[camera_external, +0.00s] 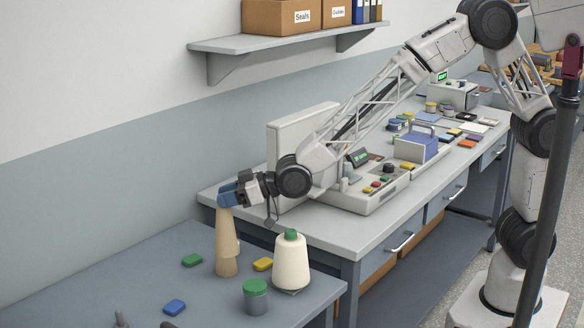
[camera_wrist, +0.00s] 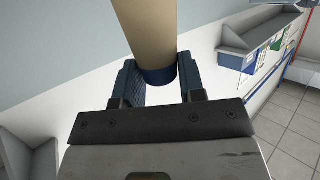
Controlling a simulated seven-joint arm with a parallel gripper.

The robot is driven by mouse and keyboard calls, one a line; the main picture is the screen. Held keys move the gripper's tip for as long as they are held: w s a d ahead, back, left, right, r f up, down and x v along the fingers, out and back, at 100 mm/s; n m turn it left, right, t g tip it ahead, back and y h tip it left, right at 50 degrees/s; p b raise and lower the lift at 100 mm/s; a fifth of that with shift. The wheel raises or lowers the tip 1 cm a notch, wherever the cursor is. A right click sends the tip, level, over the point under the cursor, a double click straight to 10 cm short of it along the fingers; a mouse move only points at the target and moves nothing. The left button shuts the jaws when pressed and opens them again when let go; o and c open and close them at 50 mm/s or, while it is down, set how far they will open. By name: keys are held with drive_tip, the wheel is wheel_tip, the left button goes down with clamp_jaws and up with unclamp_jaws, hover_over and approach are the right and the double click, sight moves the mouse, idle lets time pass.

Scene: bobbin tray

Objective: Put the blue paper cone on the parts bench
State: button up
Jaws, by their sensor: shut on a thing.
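My gripper (camera_external: 230,194) is shut on the blue-tipped end of a tan paper cone (camera_external: 226,228), above the near blue-grey bench (camera_external: 110,280). The cone hangs nearly upright, wide end down. In the wrist view its blue end (camera_wrist: 160,76) sits between the two fingers and its tan body runs out at the top. A second tan piece (camera_external: 226,268) shows directly under the held cone and stands on the bench. I cannot tell whether the held cone is around it, touching it or in front of it. Which surface is the parts bench is unclear.
A cream thread cone with a green top (camera_external: 291,264) and a green-lidded jar (camera_external: 255,296) stand close right. Green (camera_external: 192,260), yellow (camera_external: 263,264) and blue (camera_external: 174,307) blocks lie around. The long grey bench (camera_external: 330,232) behind holds a console (camera_external: 365,190). The near bench's left is clear.

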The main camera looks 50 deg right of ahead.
idle(0.3)
drive_tip(key=w+a+f+n+g+y, duration=0.1)
drive_tip(key=w+a+n+g+y, duration=0.1)
drive_tip(key=w+a, duration=0.6)
drive_tip(key=shift+a+f+n+g+y, duration=0.35)
drive_tip(key=shift+a+n+g, duration=0.3)
drive_tip(key=shift+a, duration=0.9)
drive_tip(key=shift+w+f, duration=0.1)
drive_tip(key=shift+f, duration=3)
drive_tip(key=shift+f, duration=1.95)
